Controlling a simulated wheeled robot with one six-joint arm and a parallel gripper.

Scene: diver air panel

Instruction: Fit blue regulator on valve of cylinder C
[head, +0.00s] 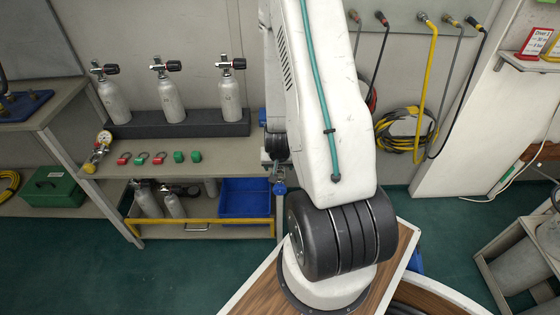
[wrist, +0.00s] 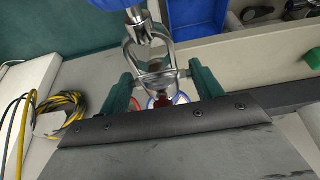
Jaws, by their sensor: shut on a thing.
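My gripper (wrist: 166,84) shows in the wrist view with its two dark green fingers on either side of a metal yoke. The yoke belongs to the blue regulator (wrist: 145,28), whose blue part lies at the top edge. Round red-rimmed and blue-rimmed parts show between the fingers, partly hidden. In the head view the blue regulator (head: 279,188) hangs beside my arm, right of the shelf. Three grey cylinders with black-knobbed valves stand upright in a black rack: left (head: 113,98), middle (head: 170,98), right (head: 229,98). No letter is readable on them. The regulator is apart from all three.
The bench (head: 225,160) carries a gauge regulator (head: 98,150) and several small red and green pieces. A blue bin (head: 245,200) and more cylinders sit on the lower shelf. Coiled hoses (head: 405,130) hang on the wall at right. My arm hides the middle.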

